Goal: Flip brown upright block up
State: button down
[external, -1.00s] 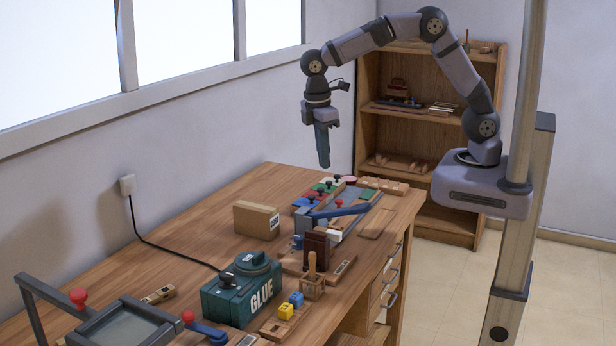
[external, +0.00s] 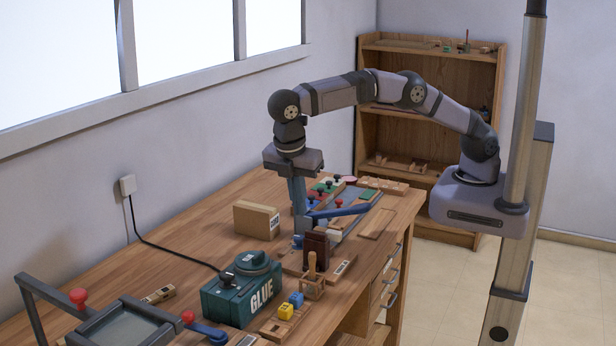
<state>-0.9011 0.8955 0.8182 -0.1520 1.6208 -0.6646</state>
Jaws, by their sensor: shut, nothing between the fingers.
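The dark brown upright block (external: 317,248) stands on a wooden base (external: 292,263) near the right front part of the bench. My gripper (external: 299,212) points straight down, behind and slightly left of the block in the picture. Its fingers are shut with nothing between them. The fingertips overlap a grey-blue part beside the blue lever (external: 340,211), so I cannot tell whether they touch it. They appear apart from the brown block.
A cardboard box (external: 256,221) stands left of my gripper. The green glue box (external: 242,293) and a small wooden holder (external: 312,285) stand in front. Small coloured blocks and knobs lie behind. The bench left of the cardboard box is clear.

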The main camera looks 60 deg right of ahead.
jog(key=shift+f, duration=0.1)
dwell(0.3)
jog(key=d+f+p, duration=0.4)
jog(key=d+f, duration=0.2)
jog(key=f, duration=0.3)
jog(key=shift+d+f, duration=0.2)
jog(key=shift+d, duration=0.15)
dwell(0.4)
jog(key=shift+d+f, duration=0.1)
jog(key=shift+d, duration=1.8)
jog(key=shift+d, duration=0.1)
